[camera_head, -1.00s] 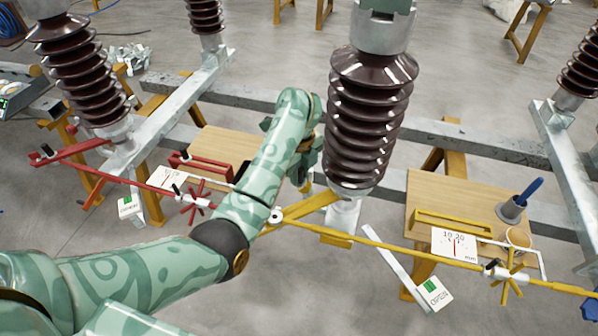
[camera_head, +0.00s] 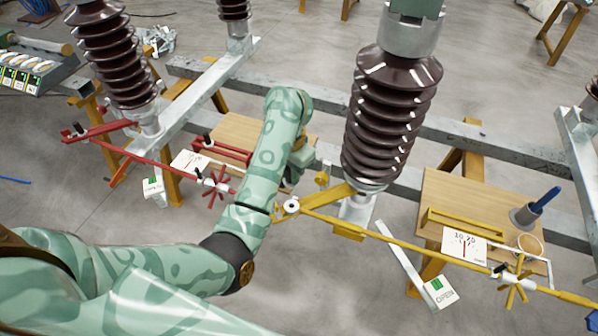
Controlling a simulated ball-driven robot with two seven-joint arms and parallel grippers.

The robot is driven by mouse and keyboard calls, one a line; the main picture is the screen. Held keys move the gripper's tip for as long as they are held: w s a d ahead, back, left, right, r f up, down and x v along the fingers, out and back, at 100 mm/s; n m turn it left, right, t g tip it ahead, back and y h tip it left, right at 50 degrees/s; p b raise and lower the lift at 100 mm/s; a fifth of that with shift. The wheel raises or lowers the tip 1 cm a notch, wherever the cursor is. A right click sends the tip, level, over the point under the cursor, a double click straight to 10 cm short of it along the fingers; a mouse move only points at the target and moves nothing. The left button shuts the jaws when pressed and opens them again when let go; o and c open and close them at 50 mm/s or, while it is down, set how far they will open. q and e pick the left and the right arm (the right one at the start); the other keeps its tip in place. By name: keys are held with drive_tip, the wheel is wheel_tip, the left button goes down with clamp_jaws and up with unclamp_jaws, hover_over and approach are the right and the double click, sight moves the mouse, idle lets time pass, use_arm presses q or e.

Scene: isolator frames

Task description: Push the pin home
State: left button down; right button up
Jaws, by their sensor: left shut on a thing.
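My left arm reaches in from the left, and its gripper (camera_head: 298,168) is beside the base of the middle brown insulator (camera_head: 390,120). It is shut, but its fingertips and most of what it holds, apparently the pin, are hidden behind my wrist. A small round yellow piece (camera_head: 321,178) shows just right of the gripper; I cannot tell whether it belongs to the pin. Below the gripper, a pale ring-shaped joint (camera_head: 291,206) sits at the end of the yellow rod (camera_head: 400,243). How deep the pin sits cannot be seen. My right gripper is out of view.
A yellow star handwheel (camera_head: 517,280) and a white scale card (camera_head: 464,245) are by the right wooden table (camera_head: 470,205), with a blue-handled tool (camera_head: 540,200). A red rod and red handwheel (camera_head: 216,186) lie left of my arm. Grey steel beams (camera_head: 500,150) run behind.

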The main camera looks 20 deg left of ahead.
sight(291, 188)
use_arm(q)
drive_tip(key=n, duration=0.3)
drive_tip(key=shift+s+r, duration=0.1)
drive_tip(key=shift+f+n, duration=0.3)
drive_tip(key=shift+n, duration=0.1)
wheel_tip(291, 188, down, 6)
drive_tip(key=b, duration=0.5)
drive_tip(key=shift+r, duration=0.15)
drive_tip(key=shift+b, duration=0.3)
drive_tip(key=shift+f+b, duration=2.3)
drive_tip(key=shift+f, duration=0.15)
